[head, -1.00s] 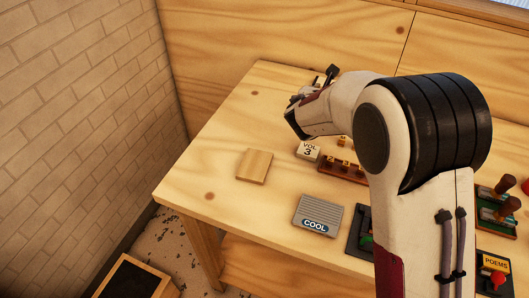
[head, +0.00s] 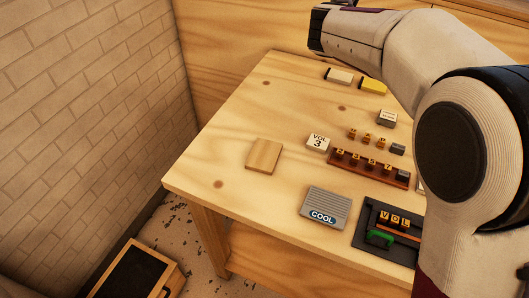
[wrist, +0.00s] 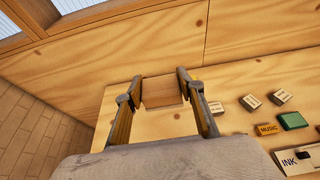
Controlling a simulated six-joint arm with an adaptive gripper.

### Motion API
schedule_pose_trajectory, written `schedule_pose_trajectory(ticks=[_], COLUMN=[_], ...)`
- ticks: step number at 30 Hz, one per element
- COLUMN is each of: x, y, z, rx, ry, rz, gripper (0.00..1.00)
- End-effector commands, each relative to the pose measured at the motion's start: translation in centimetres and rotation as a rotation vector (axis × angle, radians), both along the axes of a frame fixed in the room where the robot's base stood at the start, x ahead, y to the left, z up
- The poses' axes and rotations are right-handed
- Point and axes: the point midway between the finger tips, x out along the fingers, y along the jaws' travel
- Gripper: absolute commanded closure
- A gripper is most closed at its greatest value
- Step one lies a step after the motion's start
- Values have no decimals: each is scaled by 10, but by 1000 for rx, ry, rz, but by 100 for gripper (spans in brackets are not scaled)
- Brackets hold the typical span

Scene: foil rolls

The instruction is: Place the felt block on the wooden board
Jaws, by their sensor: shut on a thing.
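My gripper (wrist: 160,87) shows in the wrist view with both fingers against the sides of a plain brown block (wrist: 162,92). I take this for the felt block; its texture is too small to make out. It is held clear of the table, with the table and back panel behind it. The wooden board (head: 264,156) is a thin, pale square lying flat and bare near the table's left side.
A VOL 3 block (head: 318,142) stands right of the board, beside a brown rack (head: 368,168) of small type pieces. A grey COOL block (head: 325,206) lies in front. A white block (head: 339,76) and a yellow block (head: 373,86) lie at the back. Table left of the board is clear.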

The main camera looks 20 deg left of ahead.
Motion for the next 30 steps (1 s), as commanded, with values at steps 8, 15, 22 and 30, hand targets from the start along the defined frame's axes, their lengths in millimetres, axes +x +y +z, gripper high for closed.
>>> schedule_pose_trajectory(ticks=[8, 15, 22, 30], x=[5, 7, 1, -14], y=[21, 48, 76, 104], z=[3, 5, 6, 7], rx=[2, 1, -3, -10], ry=[-6, -15, -22, -27], rz=[118, 272, 441, 638], gripper=[83, 83, 83, 83])
